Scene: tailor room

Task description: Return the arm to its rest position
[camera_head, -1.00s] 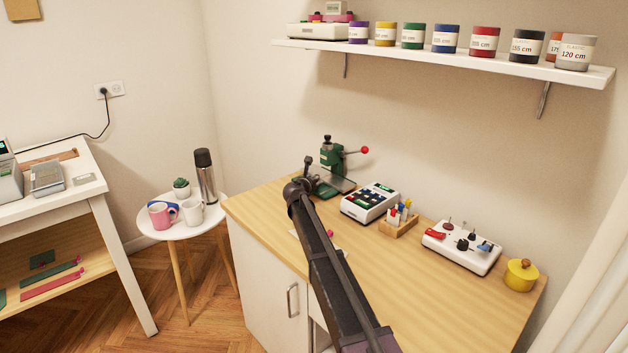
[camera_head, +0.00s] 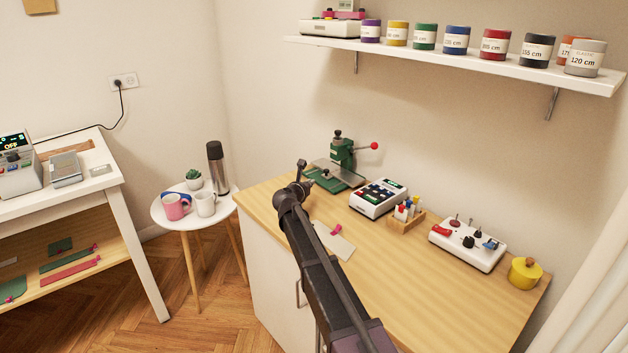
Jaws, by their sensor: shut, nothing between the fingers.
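My arm rises from the bottom of the head view and leans over the left part of the wooden worktop (camera_head: 420,290). My gripper (camera_head: 302,168) is small and dark at the arm's far end, in front of the green press. It looks shut, with nothing held; its fingers are hard to make out. A flat pale piece with a pink pin (camera_head: 334,241) lies on the worktop just right of the arm. The arm hides part of the worktop's front and the cabinet.
The green press (camera_head: 342,160), a keypad device (camera_head: 378,198), a pen holder (camera_head: 406,216), a white control box (camera_head: 467,243) and a yellow pot (camera_head: 524,272) line the worktop. A round side table (camera_head: 172,222) with mugs and a flask stands left. A shelf (camera_head: 460,62) of tins hangs above.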

